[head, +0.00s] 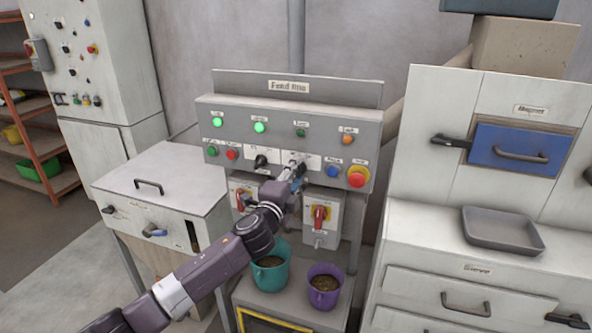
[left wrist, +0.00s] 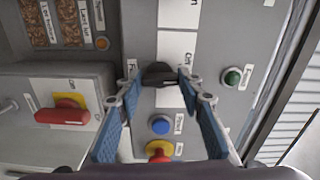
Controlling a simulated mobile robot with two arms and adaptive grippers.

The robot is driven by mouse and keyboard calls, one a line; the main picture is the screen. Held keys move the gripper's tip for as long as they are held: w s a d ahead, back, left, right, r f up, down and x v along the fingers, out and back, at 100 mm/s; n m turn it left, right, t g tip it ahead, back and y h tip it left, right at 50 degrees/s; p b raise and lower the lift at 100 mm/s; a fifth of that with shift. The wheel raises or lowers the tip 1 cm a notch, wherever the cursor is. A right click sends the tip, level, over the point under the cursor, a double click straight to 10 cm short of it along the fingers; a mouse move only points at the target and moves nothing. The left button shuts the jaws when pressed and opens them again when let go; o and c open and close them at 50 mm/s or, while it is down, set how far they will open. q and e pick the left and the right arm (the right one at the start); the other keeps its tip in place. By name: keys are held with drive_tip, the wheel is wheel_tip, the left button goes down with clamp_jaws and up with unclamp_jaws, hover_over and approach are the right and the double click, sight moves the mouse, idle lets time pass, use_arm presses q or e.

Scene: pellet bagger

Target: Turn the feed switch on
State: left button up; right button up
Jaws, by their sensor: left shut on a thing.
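The grey control panel (head: 232,112) is headed with a "Feed line" sign. My left gripper (head: 296,168) is at the right one of two black selector knobs in its lower row. In the left wrist view my left gripper (left wrist: 158,84) has its two blue-padded fingers on either side of that black knob, the feed switch (left wrist: 160,73), and is shut on it. A plate beside it reads "Off"; a label partly behind a finger starts with "F". The pointer direction is not clear. The other black knob (head: 260,160) is free. My right gripper is out of view.
A blue button (left wrist: 160,125) and a red-and-yellow stop button (head: 358,177) are close beside the knob. Red-handled rotary switches (head: 320,214) sit below the panel.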

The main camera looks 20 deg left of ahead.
use_arm(q)
drive_tip(key=m+p, duration=0.1)
drive_tip(key=m, duration=0.2)
drive_tip(key=shift+m, duration=0.3)
drive_tip(key=shift+m+p, duration=0.95)
drive_tip(key=shift+m, duration=0.75)
drive_tip(key=shift+f, duration=0.1)
drive_tip(key=o, duration=1.2)
drive_tip(key=shift+c, duration=0.2)
drive_tip(key=shift+s, duration=0.1)
drive_tip(key=s, duration=1.2)
drive_tip(key=shift+a, duration=0.2)
drive_tip(key=shift+w, duration=0.1)
